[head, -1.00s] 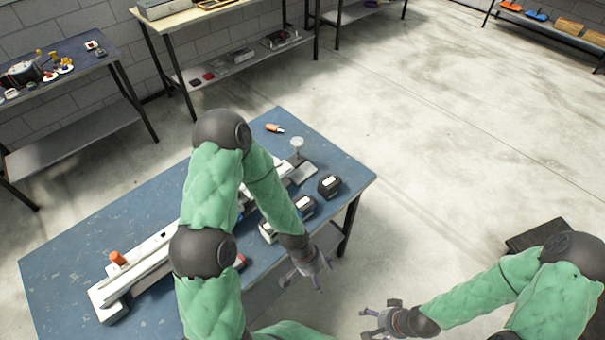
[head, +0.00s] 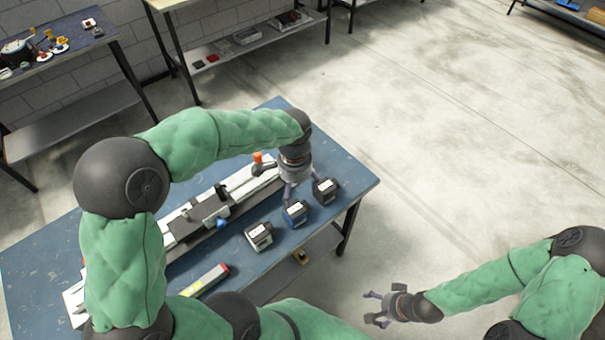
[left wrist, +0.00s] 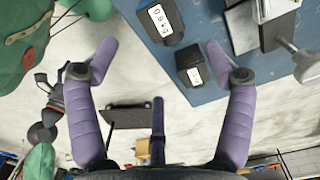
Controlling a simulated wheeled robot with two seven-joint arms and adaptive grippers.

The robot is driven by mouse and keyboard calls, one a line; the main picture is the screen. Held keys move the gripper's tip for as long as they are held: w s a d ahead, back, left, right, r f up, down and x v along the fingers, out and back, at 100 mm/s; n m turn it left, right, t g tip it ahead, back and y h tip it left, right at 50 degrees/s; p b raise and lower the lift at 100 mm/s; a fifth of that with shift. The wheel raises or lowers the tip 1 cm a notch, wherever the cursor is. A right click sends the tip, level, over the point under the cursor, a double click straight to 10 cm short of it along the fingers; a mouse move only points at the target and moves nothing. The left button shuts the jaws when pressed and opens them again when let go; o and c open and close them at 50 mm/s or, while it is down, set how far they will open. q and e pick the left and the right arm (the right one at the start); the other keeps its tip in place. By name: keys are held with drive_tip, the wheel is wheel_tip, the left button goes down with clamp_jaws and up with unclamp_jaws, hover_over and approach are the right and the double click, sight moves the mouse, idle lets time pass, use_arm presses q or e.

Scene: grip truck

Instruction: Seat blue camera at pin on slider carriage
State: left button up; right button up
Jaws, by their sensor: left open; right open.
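The blue camera (head: 295,213) stands on the blue table near its right edge, between a grey-white camera (head: 258,235) and a dark camera (head: 326,190). My left gripper (head: 302,193) is open and empty, just above and behind the blue and dark cameras. In the left wrist view, two labelled block-shaped cameras lie beyond the open fingers (left wrist: 160,55); I cannot tell there which is the blue one. The slider carriage (head: 202,214) is dark and sits on the long white rail; its pin is not clearly visible. My right gripper (head: 388,308) is open and empty over the floor.
The blue table (head: 30,262) bears a yellow-and-red tool (head: 205,281) in front of the slider. A blue knob (head: 222,223) sits by the carriage. An orange-topped part (head: 257,157) is beside my left wrist. Shelves line the wall; the floor at right is clear.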

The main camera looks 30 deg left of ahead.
sight(296, 208)
use_arm(q)
drive_tip(key=f+b, duration=0.3)
drive_tip(key=f, duration=0.7)
drive_tip(key=shift+a, duration=0.2)
drive_tip(key=c, duration=1.2)
drive_tip(key=o, duration=1.2)
